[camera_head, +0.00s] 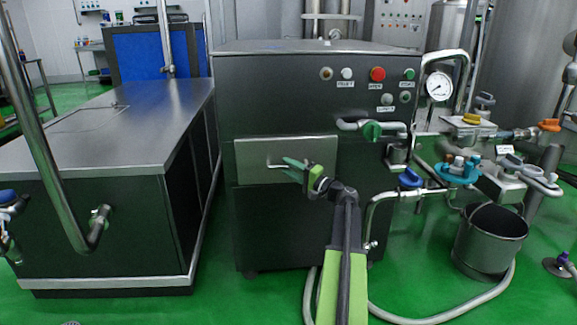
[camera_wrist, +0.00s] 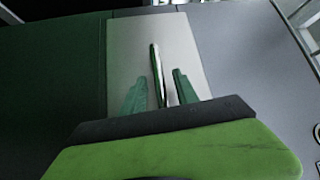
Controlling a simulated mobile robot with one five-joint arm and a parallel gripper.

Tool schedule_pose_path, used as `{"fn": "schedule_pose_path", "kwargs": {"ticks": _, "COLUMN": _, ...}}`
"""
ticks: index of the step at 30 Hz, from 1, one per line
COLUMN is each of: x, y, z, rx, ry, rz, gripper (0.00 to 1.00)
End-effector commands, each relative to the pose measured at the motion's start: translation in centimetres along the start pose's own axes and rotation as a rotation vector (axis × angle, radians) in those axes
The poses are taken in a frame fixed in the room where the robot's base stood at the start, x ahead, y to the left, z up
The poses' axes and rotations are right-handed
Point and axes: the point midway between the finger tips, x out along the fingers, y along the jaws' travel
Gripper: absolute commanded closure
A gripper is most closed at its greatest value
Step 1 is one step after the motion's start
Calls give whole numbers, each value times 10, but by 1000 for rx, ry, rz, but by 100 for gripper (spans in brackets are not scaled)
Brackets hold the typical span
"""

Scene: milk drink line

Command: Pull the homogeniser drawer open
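The homogeniser (camera_head: 300,95) is a dark steel cabinet in the middle of the head view. Its drawer front (camera_head: 250,150) is a lighter steel panel that looks about flush with the cabinet face. It also shows in the wrist view (camera_wrist: 130,45). The drawer handle (camera_head: 274,166) is a thin bar on this panel. In the wrist view the handle (camera_wrist: 156,70) runs between the green fingers of my gripper (camera_wrist: 160,85), with a gap on both sides. My gripper (camera_head: 293,166) is open at the handle's right part. Contact with the handle cannot be told.
A steel-topped low cabinet (camera_head: 120,130) stands to the left. Above the drawer are buttons and a red knob (camera_head: 377,74). To the right are pipes with a green valve knob (camera_head: 371,130), a blue valve (camera_head: 410,178), a gauge (camera_head: 438,86) and a bucket (camera_head: 490,240). A hose (camera_head: 420,318) lies on the floor.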

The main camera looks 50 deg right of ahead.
Motion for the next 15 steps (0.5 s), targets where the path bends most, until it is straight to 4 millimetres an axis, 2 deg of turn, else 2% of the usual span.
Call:
{"fn": "schedule_pose_path", "kwargs": {"ticks": 3, "x": 9, "y": 0, "z": 0, "rx": 0, "ry": 0, "rz": 0, "gripper": 64}}
{"fn": "schedule_pose_path", "kwargs": {"ticks": 11, "x": 9, "y": 0, "z": 0, "rx": 0, "ry": 1, "rz": 0, "gripper": 64}}
{"fn": "schedule_pose_path", "kwargs": {"ticks": 15, "x": 9, "y": 0, "z": 0, "rx": 0, "ry": 1, "rz": 0, "gripper": 81}}
